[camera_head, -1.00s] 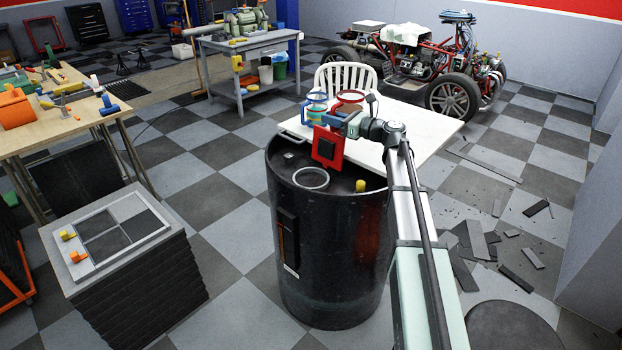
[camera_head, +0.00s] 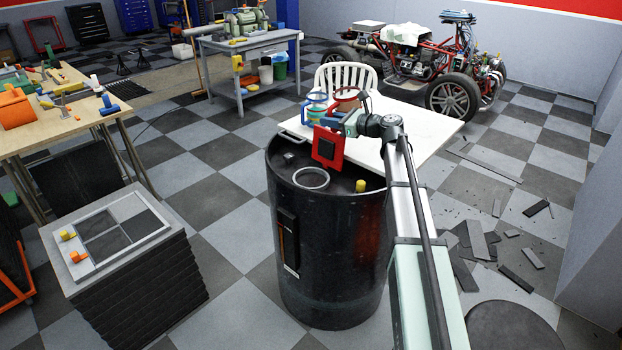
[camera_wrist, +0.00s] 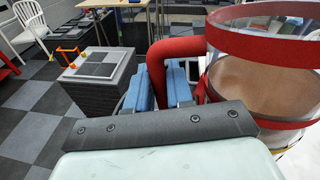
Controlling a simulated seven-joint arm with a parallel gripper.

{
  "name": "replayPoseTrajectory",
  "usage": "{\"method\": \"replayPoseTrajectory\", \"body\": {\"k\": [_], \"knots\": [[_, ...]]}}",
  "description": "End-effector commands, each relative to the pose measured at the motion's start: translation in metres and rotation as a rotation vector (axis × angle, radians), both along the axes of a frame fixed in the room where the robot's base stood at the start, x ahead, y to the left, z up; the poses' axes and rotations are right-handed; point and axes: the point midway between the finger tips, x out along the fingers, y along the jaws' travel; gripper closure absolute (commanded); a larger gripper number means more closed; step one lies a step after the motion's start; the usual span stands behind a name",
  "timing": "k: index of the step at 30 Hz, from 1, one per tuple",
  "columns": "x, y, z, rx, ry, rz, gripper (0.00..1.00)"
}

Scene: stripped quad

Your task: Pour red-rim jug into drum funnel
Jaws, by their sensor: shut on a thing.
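The red-rim jug (camera_head: 347,104) is at the far side of the drum, over or on the white tabletop. In the wrist view the jug (camera_wrist: 262,92) is clear with red bands and brown contents, and looks roughly upright. My gripper (camera_head: 335,119) is shut on its red handle (camera_wrist: 156,62), which shows between the blue fingers in the wrist view (camera_wrist: 163,88). The black drum (camera_head: 335,250) stands in front. The funnel (camera_head: 296,180) shows as a pale ring on its top, apart from the jug. Whether the jug's base touches the tabletop is hidden.
A blue-handled jug (camera_head: 315,103) stands close to the left of the red-rim jug. A red square panel (camera_head: 327,148) with a dark centre stands between jugs and funnel. A yellow cap (camera_head: 361,186) sits on the drum. The white tabletop (camera_head: 425,130) is clear at right.

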Motion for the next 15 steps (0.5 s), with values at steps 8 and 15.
{"method": "replayPoseTrajectory", "body": {"k": [8, 15], "knots": [[-0.001, 0.007, -0.001, -0.136, -0.032, 0.001, 1.0], [-0.002, 0.011, -0.014, -0.254, -0.056, 0.0, 1.0]]}}
